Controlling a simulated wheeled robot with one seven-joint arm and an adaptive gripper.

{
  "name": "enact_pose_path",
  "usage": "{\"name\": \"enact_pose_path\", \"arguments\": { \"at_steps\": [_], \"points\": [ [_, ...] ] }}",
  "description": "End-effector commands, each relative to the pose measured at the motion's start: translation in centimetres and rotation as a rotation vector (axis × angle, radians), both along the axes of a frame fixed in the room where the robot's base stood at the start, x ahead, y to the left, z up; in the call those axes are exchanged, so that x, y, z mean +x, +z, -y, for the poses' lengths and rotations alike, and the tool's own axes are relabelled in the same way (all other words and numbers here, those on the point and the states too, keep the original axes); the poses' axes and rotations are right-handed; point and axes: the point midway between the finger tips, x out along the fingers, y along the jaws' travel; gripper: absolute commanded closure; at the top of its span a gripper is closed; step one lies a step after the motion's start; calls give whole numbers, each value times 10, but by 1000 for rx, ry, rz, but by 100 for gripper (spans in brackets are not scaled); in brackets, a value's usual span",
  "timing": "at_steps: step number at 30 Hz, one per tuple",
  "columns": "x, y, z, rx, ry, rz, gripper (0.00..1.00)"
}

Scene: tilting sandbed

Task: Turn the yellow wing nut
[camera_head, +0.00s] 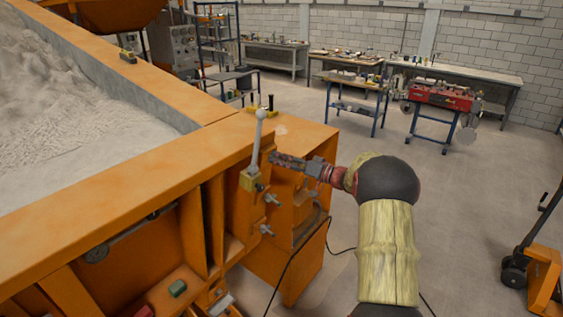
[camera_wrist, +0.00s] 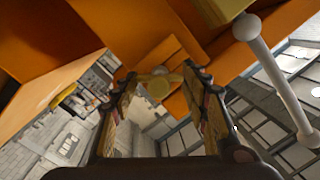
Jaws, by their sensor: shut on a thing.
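The yellow wing nut (camera_wrist: 158,88) shows in the wrist view, dull yellow and partly blurred, between the two fingertips of my gripper (camera_wrist: 164,78). It sits against the orange frame. In the head view my gripper (camera_head: 273,158) reaches in from the right to the frame's end face, beside the lever. The fingers are shut on the yellow wing nut, which they hide in that view. I cannot tell how far the nut is turned.
A lever with a white ball knob (camera_head: 260,115) rises from a yellow block (camera_head: 250,180) just left of my gripper. Two grey wing nuts, an upper one (camera_head: 271,198) and a lower one (camera_head: 266,230), stick out below. A dark cable hangs beneath.

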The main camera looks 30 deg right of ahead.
Motion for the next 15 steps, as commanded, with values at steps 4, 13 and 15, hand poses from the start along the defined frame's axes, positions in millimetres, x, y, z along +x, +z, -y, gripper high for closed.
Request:
{"name": "enact_pose_path", "arguments": {
  "at_steps": [4, 13, 15],
  "points": [
    [0, -3, 1, 55, 10, -19, 80],
    [1, -8, 2, 276, 51, -100, 80],
    [1, -7, 2, 337, 64, -121, 80]
  ]
}}
